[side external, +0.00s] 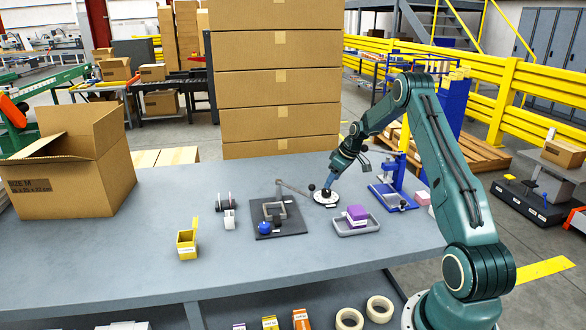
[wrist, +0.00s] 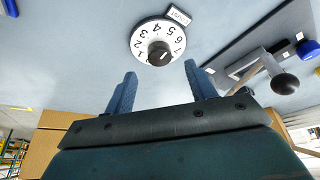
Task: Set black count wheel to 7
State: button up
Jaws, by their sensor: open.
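The count wheel is a white disc (side external: 334,201) with black numerals and a black centre knob, lying flat on the bench. In the wrist view the disc (wrist: 140,43) shows numerals around its rim, with 5 and 6 nearest a small label plate (wrist: 179,15). The black knob (wrist: 160,53) bears a short light mark; I cannot tell exactly which numeral it points at. My gripper (side external: 328,183) is just above the knob in the side view. In the wrist view my gripper (wrist: 160,72) is open, its blue fingers apart and nothing between them.
A dark plate (side external: 281,232) with a metal frame, lever and blue knob lies left of the wheel. A grey tray (side external: 357,228) with a purple block is in front, and a blue press stand (side external: 399,183) is at right. A yellow box (side external: 186,243) and open carton (side external: 65,175) are farther left.

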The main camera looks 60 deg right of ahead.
aim_at(326, 193)
jog(key=shift+x, duration=2.6)
jog(key=c, duration=1)
